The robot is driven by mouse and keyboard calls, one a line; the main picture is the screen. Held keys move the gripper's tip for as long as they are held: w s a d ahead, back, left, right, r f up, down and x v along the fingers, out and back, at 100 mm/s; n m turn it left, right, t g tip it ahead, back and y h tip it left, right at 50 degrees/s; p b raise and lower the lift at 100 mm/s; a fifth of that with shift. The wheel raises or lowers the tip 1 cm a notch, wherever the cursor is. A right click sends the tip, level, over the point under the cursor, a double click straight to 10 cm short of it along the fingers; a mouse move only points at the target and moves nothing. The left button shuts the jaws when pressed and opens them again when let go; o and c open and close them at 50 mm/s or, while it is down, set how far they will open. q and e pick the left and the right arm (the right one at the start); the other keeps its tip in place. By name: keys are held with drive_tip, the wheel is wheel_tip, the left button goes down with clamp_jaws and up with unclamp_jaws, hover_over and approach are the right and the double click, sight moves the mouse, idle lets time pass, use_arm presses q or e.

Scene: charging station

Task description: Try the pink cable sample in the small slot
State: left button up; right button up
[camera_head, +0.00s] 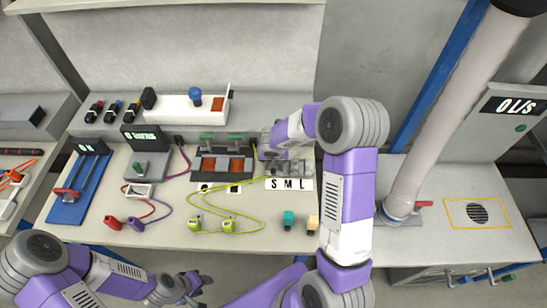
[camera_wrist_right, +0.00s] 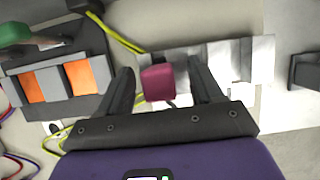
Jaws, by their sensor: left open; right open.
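The pink cable sample (camera_wrist_right: 158,82) shows in the right wrist view, at the left end of the grey slotted block (camera_wrist_right: 222,58). It stands between the two fingers of my right gripper (camera_wrist_right: 158,66), which are apart with a gap on each side. How deep it sits in a slot cannot be told. In the head view the block is mostly behind my right gripper (camera_head: 284,160), above a white S M L label (camera_head: 289,184). The pink sample is hidden there. My left gripper (camera_head: 188,288) is open and empty near the front edge, at the bottom.
A teal sample (camera_head: 289,216) and a beige sample (camera_head: 312,224) stand in front of the label. A yellow-green cable (camera_head: 235,206) loops left of the block. A module with orange parts (camera_head: 222,165) stands left of it. The front middle of the table (camera_head: 180,240) is clear.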

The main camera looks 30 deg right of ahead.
drive_tip(key=p+v, duration=0.2)
drive_tip(key=v, duration=0.5)
drive_tip(key=shift+r, duration=0.25)
idle(0.5)
